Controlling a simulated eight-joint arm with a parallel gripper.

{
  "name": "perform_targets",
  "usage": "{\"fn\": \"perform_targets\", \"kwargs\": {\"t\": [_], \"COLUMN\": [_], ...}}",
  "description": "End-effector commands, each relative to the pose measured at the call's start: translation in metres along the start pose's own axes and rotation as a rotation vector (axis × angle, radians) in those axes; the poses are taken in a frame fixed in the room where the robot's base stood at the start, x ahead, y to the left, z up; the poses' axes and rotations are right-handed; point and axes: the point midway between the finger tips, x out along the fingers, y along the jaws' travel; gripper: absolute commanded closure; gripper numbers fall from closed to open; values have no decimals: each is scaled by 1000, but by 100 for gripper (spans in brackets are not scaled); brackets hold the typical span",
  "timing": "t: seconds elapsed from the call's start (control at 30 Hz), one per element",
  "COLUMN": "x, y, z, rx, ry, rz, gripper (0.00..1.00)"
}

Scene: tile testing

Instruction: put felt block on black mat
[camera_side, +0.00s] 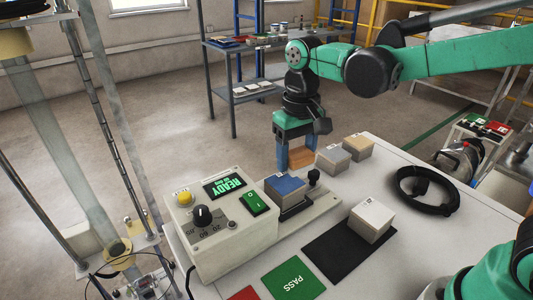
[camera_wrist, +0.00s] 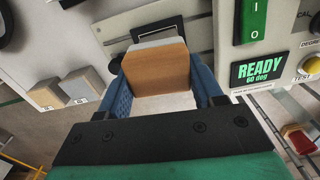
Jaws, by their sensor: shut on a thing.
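My gripper (camera_wrist: 160,90), with blue fingers, is shut on an orange-brown block (camera_wrist: 155,68) with a grey edge. In the side view the held block (camera_side: 301,157) hangs behind the tester's sled. The black mat (camera_side: 330,250) lies at the front of the table; a light grey block (camera_side: 368,224) with a small label sits on its right part. A blue-topped block (camera_side: 285,186) rests on the sled. A grey block (camera_side: 332,158) and a tan-topped block (camera_side: 358,146) stand side by side right of my gripper. I cannot tell for certain which block is felt.
The white tester (camera_side: 215,240) with a knob and READY display stands left. A green PASS pad (camera_side: 293,281) lies left of the mat, with a red pad (camera_side: 244,294) beside it. A black ring (camera_side: 427,190) lies at the right. The mat's left part is bare.

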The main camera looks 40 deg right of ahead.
Motion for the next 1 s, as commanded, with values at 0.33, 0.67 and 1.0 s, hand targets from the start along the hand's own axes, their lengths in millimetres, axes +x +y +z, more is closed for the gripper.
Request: {"fn": "perform_targets", "kwargs": {"t": [0.33,0.67,1.0], "x": [46,70,106], "y": [11,14,14], "z": [97,109,108], "rx": [-2,0,0], "ry": [1,1,1], "rz": [0,0,0], "gripper": [89,89,89]}}
